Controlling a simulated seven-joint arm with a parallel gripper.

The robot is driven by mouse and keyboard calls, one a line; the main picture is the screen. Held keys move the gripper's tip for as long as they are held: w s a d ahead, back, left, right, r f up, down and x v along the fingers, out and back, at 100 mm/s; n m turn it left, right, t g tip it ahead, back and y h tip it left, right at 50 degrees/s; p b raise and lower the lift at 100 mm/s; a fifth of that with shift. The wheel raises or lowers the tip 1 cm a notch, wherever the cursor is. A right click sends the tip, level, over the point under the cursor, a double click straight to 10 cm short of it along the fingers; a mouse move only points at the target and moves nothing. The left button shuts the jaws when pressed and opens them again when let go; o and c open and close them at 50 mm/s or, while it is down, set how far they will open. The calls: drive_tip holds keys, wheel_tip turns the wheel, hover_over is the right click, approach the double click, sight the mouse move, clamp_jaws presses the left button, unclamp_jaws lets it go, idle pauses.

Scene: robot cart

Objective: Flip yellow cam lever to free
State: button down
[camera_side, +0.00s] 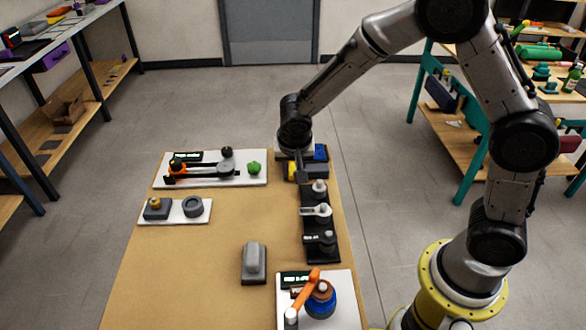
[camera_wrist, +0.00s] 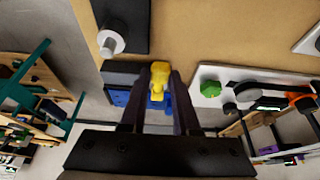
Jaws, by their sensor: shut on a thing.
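The yellow cam lever (camera_wrist: 158,80) shows in the wrist view between the two fingers of my gripper (camera_wrist: 157,88). My gripper is shut on it. A blue part (camera_wrist: 166,103) lies just below the lever in that view. In the side view the yellow lever (camera_side: 292,170) is a small patch at the far end of the table, next to a blue block (camera_side: 320,152) on a grey base. My gripper (camera_side: 298,165) hides most of the lever there. The lever's exact angle is hard to tell.
A black strip with several grey-knobbed levers (camera_side: 321,225) runs along the table's right edge, close to my gripper. A white board (camera_side: 212,181) with a black linkage and green knob (camera_side: 254,168) lies to the left.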

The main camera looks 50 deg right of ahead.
sight(292, 168)
drive_tip(key=shift+r, duration=0.1)
idle(0.3)
drive_tip(key=shift+w+d+r+g+y, duration=0.25)
drive_tip(key=shift+r+g+y, duration=0.1)
drive_tip(key=shift+g+y, duration=0.15)
drive_tip(key=shift+w+d+r+g+y, duration=0.2)
drive_tip(key=shift+r+g+y, duration=0.15)
drive_tip(key=shift+g+y, duration=0.15)
drive_tip(key=w+g+y, duration=0.1)
drive_tip(key=d+r+g+y, duration=0.1)
drive_tip(key=g+y, duration=0.1)
drive_tip(key=shift+w+d+r, duration=0.25)
drive_tip(key=shift+w+d, duration=0.05)
drive_tip(key=shift+w, duration=0.05)
drive_tip(key=g+y, duration=0.1)
drive_tip(key=w+d, duration=0.1)
drive_tip(key=g+y, duration=0.1)
drive_tip(key=shift+w+d+r+g+y, duration=0.2)
drive_tip(key=shift+d+r+g+y, duration=0.05)
drive_tip(key=shift+r+g+y, duration=0.05)
drive_tip(key=shift+w+d+g+y, duration=0.4)
drive_tip(key=shift+g+y, duration=0.25)
drive_tip(key=shift+w+d+g+y, duration=0.35)
drive_tip(key=shift+d+g+y, duration=0.05)
drive_tip(key=shift+g+y, duration=0.25)
drive_tip(key=c, duration=0.6)
unclamp_jaws()
drive_tip(key=shift+c, duration=0.2)
